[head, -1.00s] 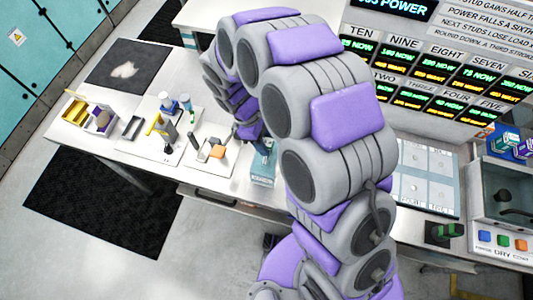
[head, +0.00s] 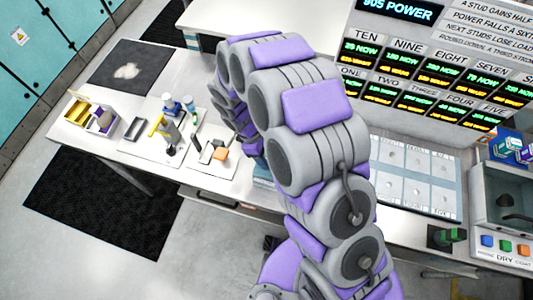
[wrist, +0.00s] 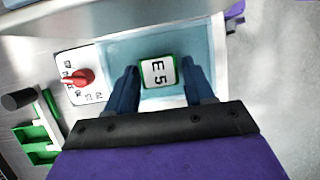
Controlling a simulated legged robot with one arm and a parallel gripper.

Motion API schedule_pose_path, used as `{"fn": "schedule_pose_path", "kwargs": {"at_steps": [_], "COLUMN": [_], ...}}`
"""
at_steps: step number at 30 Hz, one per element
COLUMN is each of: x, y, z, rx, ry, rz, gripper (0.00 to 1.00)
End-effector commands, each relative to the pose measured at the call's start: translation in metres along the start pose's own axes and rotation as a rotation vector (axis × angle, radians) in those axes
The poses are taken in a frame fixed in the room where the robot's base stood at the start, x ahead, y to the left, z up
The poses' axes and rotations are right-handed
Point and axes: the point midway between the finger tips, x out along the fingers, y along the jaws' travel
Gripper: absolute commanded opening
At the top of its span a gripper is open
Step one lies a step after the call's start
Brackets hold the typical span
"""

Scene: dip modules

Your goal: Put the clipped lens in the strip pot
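In the wrist view, a small white tile with a green rim, marked "E 5" (wrist: 158,72), lies between my gripper's fingers (wrist: 161,72). I take it for the clipped lens. Gaps show on both sides of it, so my gripper looks open around it without touching. The tile appears within a pale blue square vessel (wrist: 116,55), perhaps the strip pot; its depth is unclear. A red knob (wrist: 83,77) on a marked white plate is left of it. In the head view, my arm hides my gripper and most of a pale blue box (head: 263,183) at the bench's front.
A green part (wrist: 40,140) and a black knob (wrist: 17,99) lie lower left in the wrist view. The bench holds an orange block (head: 220,154), a yellow tray (head: 78,110) and a dark mat (head: 130,66). A grey machine (head: 502,235) with coloured buttons stands right.

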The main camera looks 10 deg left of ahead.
Motion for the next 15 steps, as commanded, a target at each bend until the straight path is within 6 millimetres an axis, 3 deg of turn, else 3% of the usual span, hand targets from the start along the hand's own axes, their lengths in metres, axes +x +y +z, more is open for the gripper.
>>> {"fn": "schedule_pose_path", "kwargs": {"at_steps": [4,15], "x": [0.0003,-0.0085], "y": [-0.0001,0.0004], "z": [0.0018,0.0025], "rx": [0.0,0.0], "ry": [0.001,0.003], "rz": [-0.001,0.001], "gripper": [0.67,0.67]}}
